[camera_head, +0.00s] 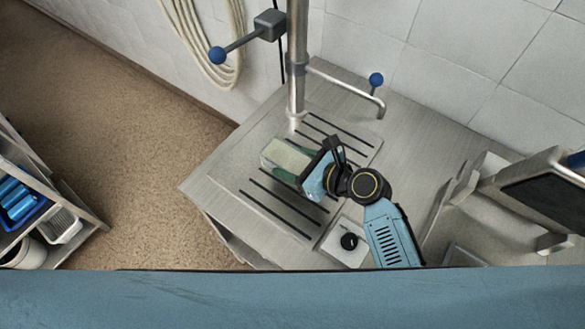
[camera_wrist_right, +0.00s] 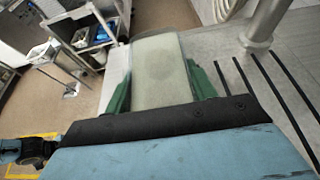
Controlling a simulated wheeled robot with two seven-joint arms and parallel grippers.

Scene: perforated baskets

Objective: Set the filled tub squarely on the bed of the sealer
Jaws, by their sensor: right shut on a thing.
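The tub (camera_head: 279,157), pale and boxy with a greenish-white top, is at the sealer's slotted steel bed (camera_head: 262,213). My right gripper (camera_head: 291,162) is shut on it, with the arm coming in from the right. In the right wrist view the tub (camera_wrist_right: 158,62) lies between the two green fingers of my right gripper (camera_wrist_right: 160,84). The tub appears over the bed's left part, near the column; I cannot tell whether it touches the bed. Its far side and underside are hidden. My left gripper is not in view.
The sealer's steel column (camera_head: 297,62) rises behind the bed, with a blue-knobbed lever (camera_head: 236,44) and a bent pipe (camera_head: 345,88). A black knob (camera_head: 349,241) sits in front. A shelf cart (camera_head: 62,200) stands left. A screen unit (camera_head: 545,195) is at right.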

